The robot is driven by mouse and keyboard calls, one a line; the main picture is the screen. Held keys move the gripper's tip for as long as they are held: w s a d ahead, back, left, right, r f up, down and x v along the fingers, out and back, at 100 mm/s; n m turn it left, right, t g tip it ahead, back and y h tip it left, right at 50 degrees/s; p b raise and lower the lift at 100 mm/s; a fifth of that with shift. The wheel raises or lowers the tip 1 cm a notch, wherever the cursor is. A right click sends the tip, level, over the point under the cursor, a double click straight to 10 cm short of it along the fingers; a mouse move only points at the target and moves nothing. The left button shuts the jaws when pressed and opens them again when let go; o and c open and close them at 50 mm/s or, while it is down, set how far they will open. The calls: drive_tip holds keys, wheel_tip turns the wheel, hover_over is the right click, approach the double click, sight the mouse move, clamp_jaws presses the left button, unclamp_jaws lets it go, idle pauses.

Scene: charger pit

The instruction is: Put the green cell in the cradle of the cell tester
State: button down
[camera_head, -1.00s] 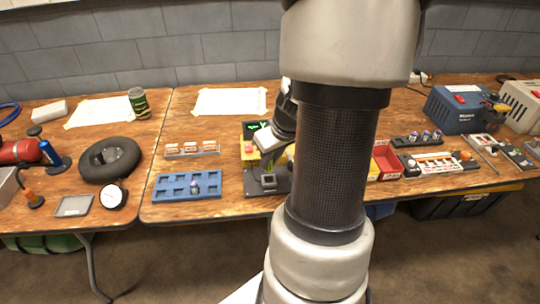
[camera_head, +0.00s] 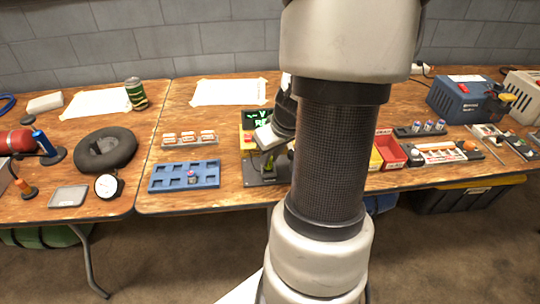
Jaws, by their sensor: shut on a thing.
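The cell tester (camera_head: 247,141) stands near the table's front edge, left of my arm. It has a dark base, a yellow and red part and a lit green display (camera_head: 256,117). My gripper (camera_head: 270,156) is over the tester's front, at its grey cradle (camera_head: 267,169). The gripper is shut on the green cell, but its fingertips are small and dark. A small green patch beside them may be the cell. I cannot tell whether the cell touches the cradle. My arm hides the tester's right side.
A blue rack (camera_head: 168,183) holding one cell (camera_head: 192,177) lies to the left, with a clear holder of several cells (camera_head: 188,139) behind it. A red bin (camera_head: 390,152) and another cell holder (camera_head: 420,130) stand to the right. Bare table lies between rack and tester.

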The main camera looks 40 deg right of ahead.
drive_tip(key=shift+f+b, duration=1.05)
drive_tip(key=shift+b, duration=0.4)
idle(0.8)
drive_tip(key=c, duration=1.6)
unclamp_jaws()
drive_tip(key=shift+o, duration=0.2)
drive_tip(key=shift+r, duration=0.1)
drive_tip(key=shift+r+p, duration=2.25)
drive_tip(key=shift+r, duration=1.2)
